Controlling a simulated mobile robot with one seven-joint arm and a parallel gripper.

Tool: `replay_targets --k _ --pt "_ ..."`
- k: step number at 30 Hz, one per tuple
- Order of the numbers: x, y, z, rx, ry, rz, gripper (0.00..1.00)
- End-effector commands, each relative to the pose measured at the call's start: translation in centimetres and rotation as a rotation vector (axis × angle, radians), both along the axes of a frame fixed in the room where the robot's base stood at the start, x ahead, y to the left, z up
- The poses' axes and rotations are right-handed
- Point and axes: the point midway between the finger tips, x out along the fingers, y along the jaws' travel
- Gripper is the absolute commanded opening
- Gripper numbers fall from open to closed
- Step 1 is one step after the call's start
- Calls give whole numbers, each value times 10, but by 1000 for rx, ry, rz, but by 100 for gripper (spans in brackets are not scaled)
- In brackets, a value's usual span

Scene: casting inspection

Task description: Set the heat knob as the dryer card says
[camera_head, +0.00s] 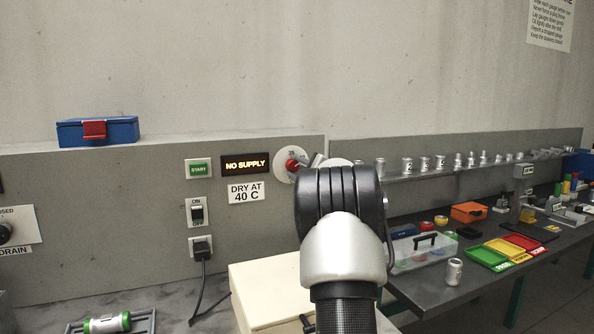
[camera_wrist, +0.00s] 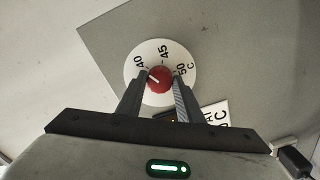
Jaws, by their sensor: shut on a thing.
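The heat knob (camera_wrist: 160,79) is red, on a round white dial (camera_wrist: 160,52) marked 40, 45 and 50 C in the wrist view. Its white pointer line points toward the upper left, near the 40 mark. My gripper (camera_wrist: 161,82) has one finger on each side of the knob and is shut on it. In the head view the red knob (camera_head: 292,165) shows at the left of my wrist, which hides part of the dial. The dryer card (camera_head: 245,191) reads "DRY AT 40 C". The display (camera_head: 245,164) above it reads "NO SUPPLY".
A green START button (camera_head: 198,169), an ON/OFF switch (camera_head: 197,212) and a plugged-in socket (camera_head: 202,247) are left of the card. A blue box (camera_head: 98,132) stands on the panel's top ledge. A cream box (camera_head: 265,290) sits below. Trays and gauges fill the right bench.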

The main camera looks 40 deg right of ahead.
Motion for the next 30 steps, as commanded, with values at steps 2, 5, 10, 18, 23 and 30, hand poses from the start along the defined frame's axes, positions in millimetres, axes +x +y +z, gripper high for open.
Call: replay_targets --k 2,5,10,18,23,30 --pt "0 0 0 0 0 -1 11" --pt "0 0 0 0 0 -1 11" --pt "0 0 0 1 0 -1 52" --pt "-1 0 0 1 0 -1 52" --pt "-14 3 1 1 -1 -1 52" --pt "-65 15 2 3 -2 -2 52"
